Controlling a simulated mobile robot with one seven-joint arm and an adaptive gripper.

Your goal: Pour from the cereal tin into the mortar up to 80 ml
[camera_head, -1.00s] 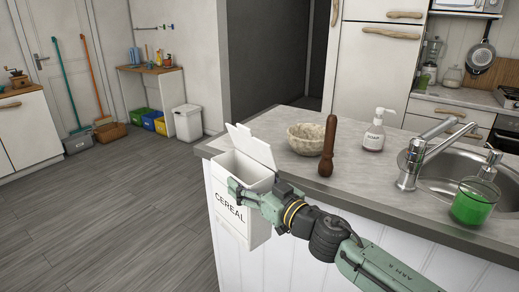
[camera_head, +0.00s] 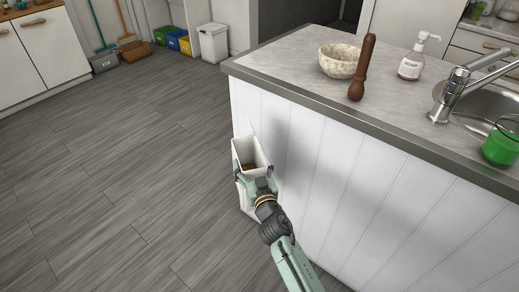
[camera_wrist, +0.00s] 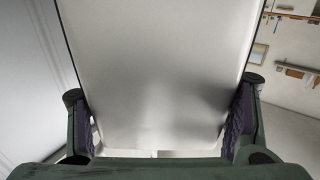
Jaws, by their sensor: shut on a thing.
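The white cereal tin (camera_head: 243,196) is upright or nearly so, with its lid open and brown contents visible inside. My gripper (camera_head: 256,182) is shut on the tin, beside the white panelled side of the counter and below the countertop. In the wrist view the tin (camera_wrist: 155,75) fills the middle, with a finger of my gripper (camera_wrist: 160,125) on each side. The mortar (camera_head: 341,60), a pale speckled stone bowl, stands on the countertop near its left end, up and to the right of the tin. Its inside is only partly visible.
A brown wooden pestle (camera_head: 362,68) stands upright beside the mortar. A soap bottle (camera_head: 413,58), sink tap (camera_head: 452,92) and glass of green liquid (camera_head: 502,141) are farther right. The counter edge (camera_head: 370,141) lies between tin and mortar. The floor (camera_head: 130,180) at left is clear.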

